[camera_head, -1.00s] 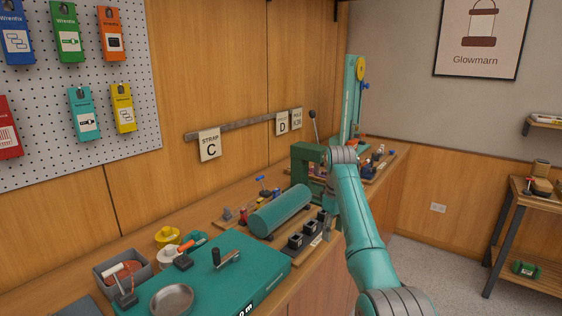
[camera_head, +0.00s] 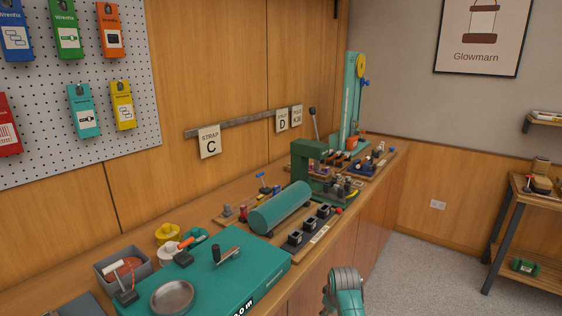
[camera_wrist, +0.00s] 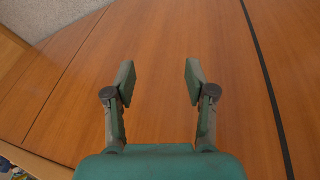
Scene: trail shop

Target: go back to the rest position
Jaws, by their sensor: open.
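My gripper (camera_wrist: 157,84) shows in the wrist view with its two fingers spread apart and nothing between them. It faces a flat wooden panel surface (camera_wrist: 170,50) with dark seams. In the head view only a teal piece of my arm shows at the bottom, in front of the bench; the gripper itself is out of that view.
The wooden bench (camera_head: 205,199) runs along the wall. A shelf unit (camera_head: 500,235) stands right. The floor between is clear.

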